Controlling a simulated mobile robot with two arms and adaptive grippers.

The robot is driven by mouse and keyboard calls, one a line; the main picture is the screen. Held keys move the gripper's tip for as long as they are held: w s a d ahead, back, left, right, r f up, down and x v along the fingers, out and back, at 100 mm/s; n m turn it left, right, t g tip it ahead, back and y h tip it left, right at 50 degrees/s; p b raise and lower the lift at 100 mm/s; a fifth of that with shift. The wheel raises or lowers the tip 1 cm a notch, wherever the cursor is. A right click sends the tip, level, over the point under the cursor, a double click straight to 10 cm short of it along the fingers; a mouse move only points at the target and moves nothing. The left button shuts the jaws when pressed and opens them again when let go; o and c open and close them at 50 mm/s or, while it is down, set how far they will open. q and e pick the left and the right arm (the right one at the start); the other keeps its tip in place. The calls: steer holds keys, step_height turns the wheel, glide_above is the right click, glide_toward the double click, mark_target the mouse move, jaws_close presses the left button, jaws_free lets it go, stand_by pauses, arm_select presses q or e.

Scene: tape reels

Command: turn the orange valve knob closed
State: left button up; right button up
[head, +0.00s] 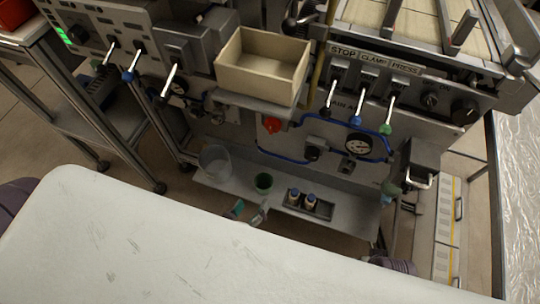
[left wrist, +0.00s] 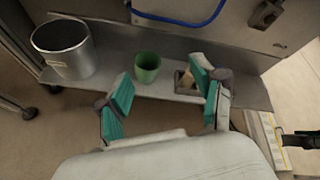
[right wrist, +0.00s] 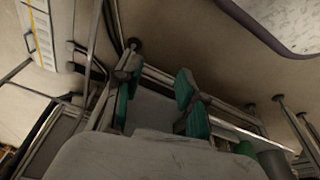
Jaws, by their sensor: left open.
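The orange valve knob (head: 272,124) is a small round red-orange knob on the grey machine panel, under the cream open box. It does not show in either wrist view. My left gripper (head: 250,211) is low in front of the machine, below the knob and apart from it. In the left wrist view my left gripper (left wrist: 163,95) has its green-padded fingers spread with nothing between them. My right gripper (right wrist: 158,97) shows in the right wrist view with its fingers apart and empty, away from the knob.
A blue hose (head: 285,157) runs below the knob near a gauge (head: 358,144). The cream box (head: 262,64) juts out above.

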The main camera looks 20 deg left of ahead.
arm_select(q)
step_height(320, 180, up, 13)
steer(key=w+m+t+b, duration=0.1)
steer(key=m+t+b, duration=0.4)
steer(key=m, duration=0.2)
steer(key=p, duration=0.4)
glide_toward(271, 131)
steer(key=w, duration=0.2)
steer(key=w+p, duration=0.1)
steer(key=w, duration=0.2)
steer(key=w+p, duration=0.1)
steer(key=w, duration=0.2)
steer(key=shift+d+r, duration=0.15)
steer(key=shift+r, duration=0.05)
steer(key=shift+w+f, duration=0.15)
steer(key=shift+w, duration=0.35)
arm_select(e)
steer(key=s+f, duration=0.2)
steer(key=f, duration=0.6)
steer(key=s+f, duration=0.3)
steer(key=f, duration=0.5)
steer(key=shift+s+d+g, duration=0.2)
steer(key=shift+d+g, duration=0.15)
steer(key=shift+g, duration=0.05)
arm_select(q)
steer(key=shift+c, duration=0.3)
steer(key=c, duration=1.1)
